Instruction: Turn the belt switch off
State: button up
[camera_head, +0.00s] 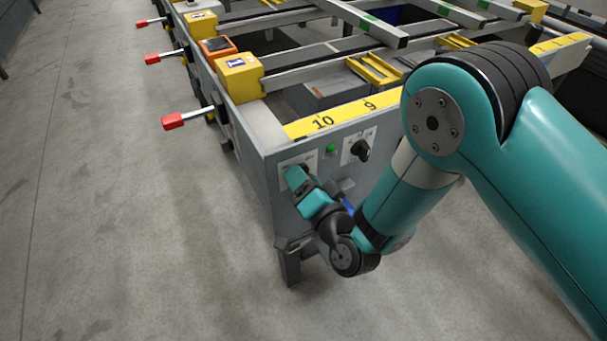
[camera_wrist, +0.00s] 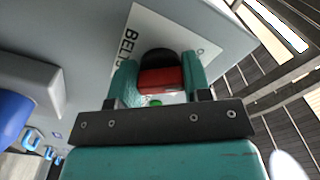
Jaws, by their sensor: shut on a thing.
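A small round mark shows on the plate beside the knob. My gripper (camera_wrist: 158,80) has one finger on each side of the knob and is shut on it. In the head view my gripper (camera_head: 295,178) is at the left part of the grey end panel (camera_head: 283,205) and hides the knob there. Which setting the knob points to cannot be told.
A black rotary knob (camera_head: 360,150) and a green button (camera_head: 331,149) sit to the right on the same panel. Red-tipped levers (camera_head: 173,121) stick out from the table's left side. A yellow strip (camera_head: 340,115) numbered 10 and 9 tops the panel. The floor at left is clear.

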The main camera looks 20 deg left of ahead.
jog(key=shift+s+f+n, duration=0.1)
jog(key=shift+s+n, duration=0.05)
jog(key=shift+n, duration=0.45)
jog(key=shift+n+p, duration=0.3)
jog(key=o, duration=0.9)
